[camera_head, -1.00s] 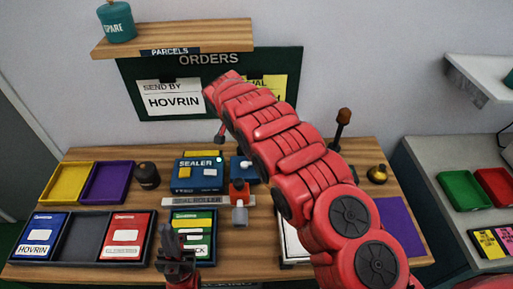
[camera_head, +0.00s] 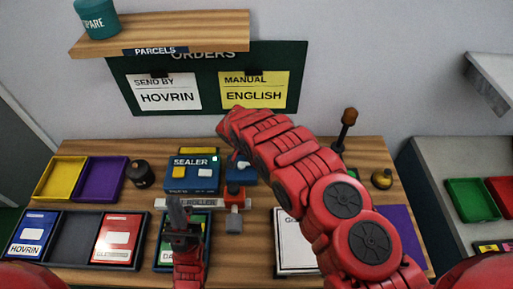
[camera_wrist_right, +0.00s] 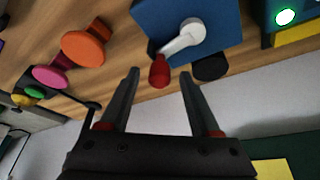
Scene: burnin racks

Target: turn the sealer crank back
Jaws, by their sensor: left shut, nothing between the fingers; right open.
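The sealer (camera_head: 178,187) is a dark blue box at the back middle of the bench, with a lit green lamp. Its crank (camera_wrist_right: 184,40) shows in the right wrist view as a pale grey arm with a red knob, on a blue block (camera_wrist_right: 222,20). In the head view my right arm crowds this spot and hides my right gripper. In the right wrist view the right gripper (camera_wrist_right: 159,76) is open, and the red knob appears in line with the gap between its fingertips; I cannot tell the depth. My left gripper (camera_head: 178,205) is shut and empty, low in front of the sealer.
A grey roller bar (camera_head: 168,203) lies before the sealer. Yellow (camera_head: 60,178) and purple (camera_head: 103,180) trays and a dark pot (camera_head: 140,173) stand at left. Orange (camera_wrist_right: 85,46) and pink (camera_wrist_right: 52,76) knobs are near my right gripper.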

